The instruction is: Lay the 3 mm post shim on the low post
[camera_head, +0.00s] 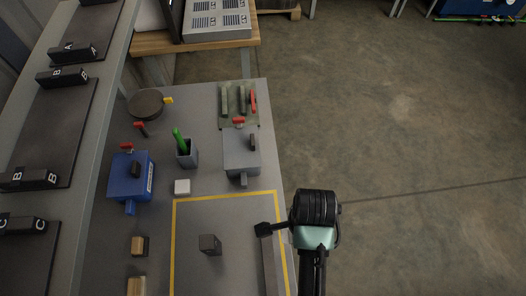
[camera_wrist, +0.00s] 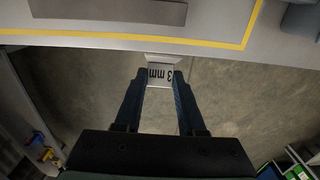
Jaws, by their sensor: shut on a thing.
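My gripper (camera_head: 263,229) is at the right edge of the grey table in the head view, with its dark fingers pointing left. In the wrist view my gripper (camera_wrist: 159,75) is shut on a small pale shim (camera_wrist: 159,72) marked "3 mm". The shim sits between the two fingertips, just off the table edge in that picture. It cannot be made out in the head view. I cannot tell surely which thing is the low post. A small dark grey block (camera_head: 210,244) stands inside the yellow outline.
A long grey bar (camera_head: 269,265) lies by the yellow outline's right side; a grey bar (camera_wrist: 110,11) shows in the wrist view. A blue box (camera_head: 128,178), grey box (camera_head: 241,158), holder cup (camera_head: 187,158), white block (camera_head: 182,187) and wooden block (camera_head: 139,246) stand around.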

